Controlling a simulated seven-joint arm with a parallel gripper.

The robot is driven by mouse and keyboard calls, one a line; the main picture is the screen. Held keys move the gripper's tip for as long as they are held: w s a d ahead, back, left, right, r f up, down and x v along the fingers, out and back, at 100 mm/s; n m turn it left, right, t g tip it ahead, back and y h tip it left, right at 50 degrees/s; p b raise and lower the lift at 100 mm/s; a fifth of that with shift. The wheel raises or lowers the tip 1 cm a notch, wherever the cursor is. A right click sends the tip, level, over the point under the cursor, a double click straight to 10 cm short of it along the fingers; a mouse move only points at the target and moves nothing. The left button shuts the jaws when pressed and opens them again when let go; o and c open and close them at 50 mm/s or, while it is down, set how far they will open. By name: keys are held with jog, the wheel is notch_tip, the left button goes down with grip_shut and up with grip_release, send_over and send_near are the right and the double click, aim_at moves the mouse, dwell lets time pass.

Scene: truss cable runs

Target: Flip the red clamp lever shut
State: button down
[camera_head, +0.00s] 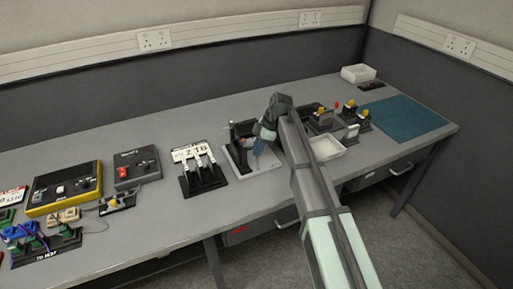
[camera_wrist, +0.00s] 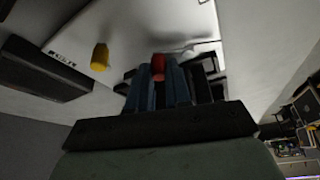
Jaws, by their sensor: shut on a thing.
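The red clamp lever's tip (camera_wrist: 158,65) shows between the two blue fingers of my gripper (camera_wrist: 157,80) in the wrist view. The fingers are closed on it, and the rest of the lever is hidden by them. In the head view my gripper (camera_head: 259,147) points down over a pale grey base plate (camera_head: 264,166) with a dark upright fixture (camera_head: 240,130) on it. The lever cannot be made out there. The plate also shows in the wrist view (camera_wrist: 135,35), with dark clamp parts beside the fingers.
A yellow peg (camera_wrist: 100,57) stands on the plate. Left on the bench are a stand with white levers (camera_head: 201,172) and a yellow-edged box (camera_head: 65,188). Right of my arm are a white tray (camera_head: 326,148), several yellow-knobbed fixtures and a blue mat (camera_head: 405,115).

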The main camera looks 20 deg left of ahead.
jog(key=m, duration=0.1)
jog(key=d+m+t, duration=0.1)
jog(key=m, duration=0.1)
jog(key=m+t, duration=0.1)
jog(key=m, duration=0.1)
jog(key=shift+d+y, duration=0.3)
jog(key=shift+d, duration=0.05)
jog(key=m, duration=0.2)
jog(key=d+m+t, duration=0.1)
jog(key=m, duration=0.1)
jog(key=m+t, duration=0.1)
jog(key=shift+s+d+m+h, duration=0.2)
jog(key=shift+s+m+h, duration=0.05)
jog(key=shift+m+h, duration=0.15)
jog(key=c, duration=1.3)
grip_release()
jog(key=shift+c, duration=0.2)
jog(key=shift+r, duration=0.1)
jog(key=v, duration=1.3)
jog(key=shift+s+d+r, duration=0.2)
jog(key=shift+r, duration=0.05)
